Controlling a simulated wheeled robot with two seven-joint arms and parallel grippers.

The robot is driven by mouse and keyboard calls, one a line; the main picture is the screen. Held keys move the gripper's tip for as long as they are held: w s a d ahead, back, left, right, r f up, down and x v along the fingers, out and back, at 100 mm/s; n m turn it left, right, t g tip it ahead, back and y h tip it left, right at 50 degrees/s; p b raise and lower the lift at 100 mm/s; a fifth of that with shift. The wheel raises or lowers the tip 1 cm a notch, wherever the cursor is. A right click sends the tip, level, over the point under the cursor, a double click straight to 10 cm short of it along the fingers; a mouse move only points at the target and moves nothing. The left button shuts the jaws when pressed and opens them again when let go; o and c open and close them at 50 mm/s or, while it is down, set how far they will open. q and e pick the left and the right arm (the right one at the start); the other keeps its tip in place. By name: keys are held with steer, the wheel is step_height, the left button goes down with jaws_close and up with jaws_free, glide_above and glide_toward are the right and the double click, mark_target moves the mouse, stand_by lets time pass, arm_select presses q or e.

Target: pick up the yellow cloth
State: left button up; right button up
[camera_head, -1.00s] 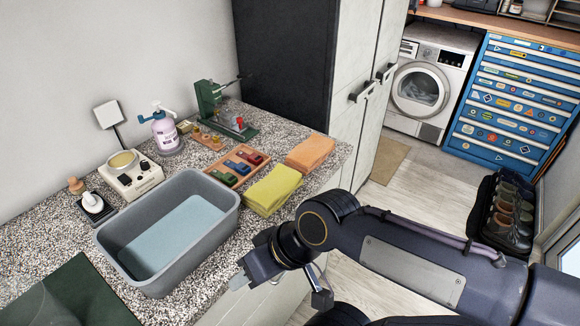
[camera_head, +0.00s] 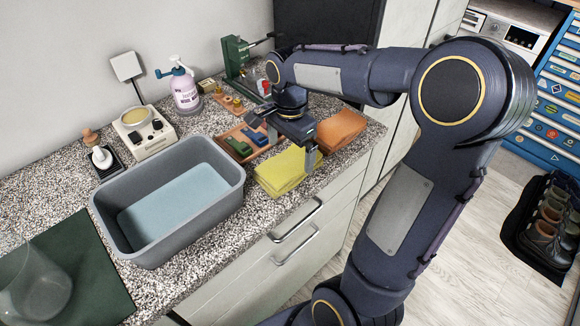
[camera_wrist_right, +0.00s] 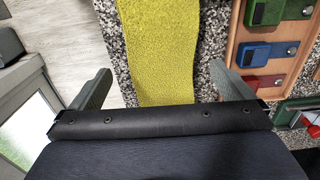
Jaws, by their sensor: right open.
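The folded yellow cloth (camera_head: 280,178) lies on the speckled counter between the grey basin and the orange cloth. My right gripper (camera_head: 291,147) is above it, pointing down, and partly covers its far side. In the right wrist view the yellow cloth (camera_wrist_right: 160,45) runs between the two spread fingers of the right gripper (camera_wrist_right: 162,86). The fingers are open, with nothing gripped. I cannot tell whether they touch the cloth. My left gripper is not in view.
A grey basin (camera_head: 104,205) stands left of the cloth. An orange cloth (camera_head: 342,130) lies to the right. A wooden tray with coloured blocks (camera_wrist_right: 240,35) is close behind. The counter's front edge, above drawers with handles (camera_head: 297,243), is near the cloth.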

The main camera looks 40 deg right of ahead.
mark_target(290, 163)
step_height(290, 163, down, 5)
steer(key=shift+r, duration=0.15)
steer(key=c, duration=1)
